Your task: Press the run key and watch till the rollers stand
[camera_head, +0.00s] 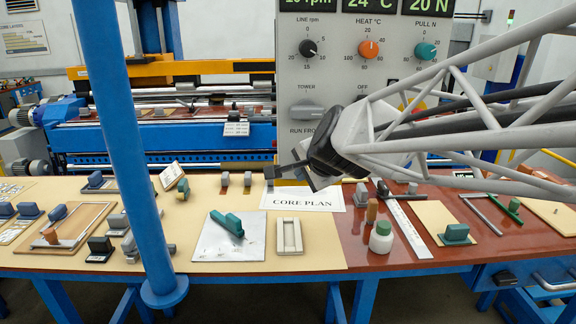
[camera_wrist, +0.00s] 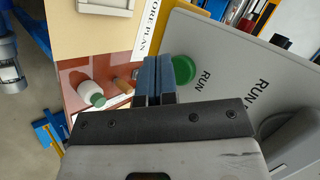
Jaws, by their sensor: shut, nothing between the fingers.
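The run key (camera_wrist: 184,69) is a round green button beside the word RUN on the grey control panel, in the wrist view. My gripper (camera_wrist: 157,62) is shut and empty, its blue-grey fingertips at the key's left edge. They overlap it slightly in the picture; I cannot tell whether they touch it. In the head view my gripper (camera_head: 270,173) is in front of the lower part of the control panel (camera_head: 300,75), and the key does not show there. The long rollers (camera_head: 205,94) lie across the blue machine behind; whether they turn cannot be told.
Dials and partly cut-off displays sit above on the panel. A CORE PLAN sheet (camera_head: 303,198) lies on the bench below my gripper. A white bottle (camera_head: 381,238), a grey plate (camera_head: 213,243) and several small blocks lie around. A blue post (camera_head: 125,140) stands at front left.

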